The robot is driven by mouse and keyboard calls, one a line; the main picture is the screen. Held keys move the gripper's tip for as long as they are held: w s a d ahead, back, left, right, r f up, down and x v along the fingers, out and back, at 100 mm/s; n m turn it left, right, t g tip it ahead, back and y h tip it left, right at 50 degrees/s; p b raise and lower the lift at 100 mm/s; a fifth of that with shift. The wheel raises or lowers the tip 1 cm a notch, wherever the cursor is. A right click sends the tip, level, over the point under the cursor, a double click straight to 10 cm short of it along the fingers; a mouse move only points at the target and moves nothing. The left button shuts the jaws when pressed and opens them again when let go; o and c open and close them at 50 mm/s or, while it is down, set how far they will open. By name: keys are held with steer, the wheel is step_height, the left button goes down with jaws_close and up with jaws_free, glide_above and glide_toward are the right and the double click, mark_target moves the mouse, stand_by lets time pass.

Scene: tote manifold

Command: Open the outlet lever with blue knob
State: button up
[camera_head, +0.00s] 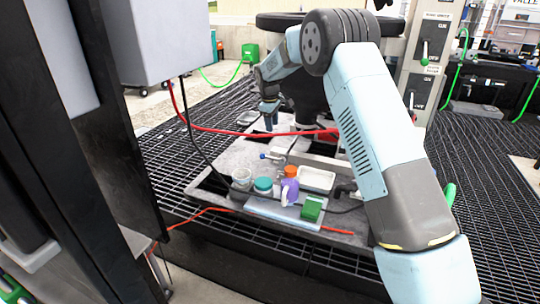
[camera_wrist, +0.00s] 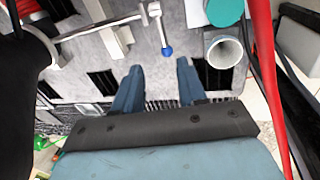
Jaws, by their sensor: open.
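The outlet lever (camera_wrist: 159,28) is a thin metal bar with a round blue knob (camera_wrist: 167,51) at its end, in the upper middle of the wrist view. In the head view the blue knob (camera_head: 263,156) shows small, at the left end of the metal outlet pipe. My gripper (camera_wrist: 159,65) is open and empty. In the wrist view the knob appears just beyond the gap between the two blue fingertips, apart from both. In the head view my gripper (camera_head: 269,125) hangs above the grey tote area, behind the knob. Nothing hides the knob.
A white cup (camera_wrist: 224,50) and a teal-lidded jar (camera_wrist: 224,11) stand close to the lever. A purple bottle (camera_head: 290,187), a white tray (camera_head: 316,179) and a green block (camera_head: 311,208) are nearby. A red hose (camera_head: 215,129) crosses in front of my arm.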

glide_toward(269, 157)
steer(key=shift+n, duration=0.4)
steer(key=x, duration=0.8)
steer(key=shift+w+f, duration=0.1)
steer(key=shift+w, duration=0.05)
steer(key=shift+c, duration=0.2)
jaws_close()
